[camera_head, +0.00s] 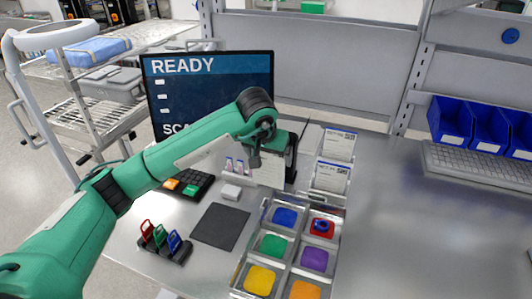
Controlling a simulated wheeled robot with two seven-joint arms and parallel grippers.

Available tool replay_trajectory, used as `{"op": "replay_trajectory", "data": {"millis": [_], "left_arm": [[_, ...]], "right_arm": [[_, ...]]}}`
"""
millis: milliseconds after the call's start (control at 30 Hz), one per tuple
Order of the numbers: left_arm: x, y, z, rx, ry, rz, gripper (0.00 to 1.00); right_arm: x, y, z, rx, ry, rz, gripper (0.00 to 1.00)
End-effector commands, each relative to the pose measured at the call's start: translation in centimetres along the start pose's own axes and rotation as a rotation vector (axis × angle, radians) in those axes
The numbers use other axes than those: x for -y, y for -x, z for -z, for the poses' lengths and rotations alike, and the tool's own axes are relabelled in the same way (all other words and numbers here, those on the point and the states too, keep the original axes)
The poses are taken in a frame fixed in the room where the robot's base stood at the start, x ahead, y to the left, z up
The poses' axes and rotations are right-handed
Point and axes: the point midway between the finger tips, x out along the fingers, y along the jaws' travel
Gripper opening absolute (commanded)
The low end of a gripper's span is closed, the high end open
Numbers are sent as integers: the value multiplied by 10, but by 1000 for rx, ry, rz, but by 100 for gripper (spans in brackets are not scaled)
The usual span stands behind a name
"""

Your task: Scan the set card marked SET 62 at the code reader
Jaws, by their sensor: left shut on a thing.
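My left gripper (255,160) reaches in from the left, in front of the monitor. It is shut on a pale card (270,174), which hangs just below the fingers. The marking on this card cannot be read. A dark upright device (292,160), which looks like the code reader, stands right beside the card; I cannot tell whether they touch. Two more white cards with blue top edges, a rear one (338,146) and a front one (330,178), stand in a metal rack to the right; their print is too small to read surely. My right gripper is not in view.
A monitor (205,85) reads READY above a partly hidden line. A metal tray (237,284) holds coloured pads, with a red-and-blue piece (322,227) in one compartment. A dark mat (220,227), a coloured-tag holder (164,243) and blue bins (450,121) stand around.

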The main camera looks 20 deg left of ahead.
Motion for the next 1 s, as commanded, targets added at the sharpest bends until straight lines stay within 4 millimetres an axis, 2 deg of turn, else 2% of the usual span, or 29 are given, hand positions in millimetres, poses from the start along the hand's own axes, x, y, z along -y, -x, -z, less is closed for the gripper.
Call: {"op": "replay_trajectory", "data": {"millis": [100, 400, 600, 1000], "left_arm": [[0, -17, 1, 3, 2, -1, 71], [0, -46, 6, 1, 1, -1, 71], [0, -53, 7, 1, 0, -1, 71], [0, -53, 8, 0, 0, -1, 71]], "right_arm": [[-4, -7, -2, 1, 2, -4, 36], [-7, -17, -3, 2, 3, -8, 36], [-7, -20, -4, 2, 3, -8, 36], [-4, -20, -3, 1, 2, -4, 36]]}}
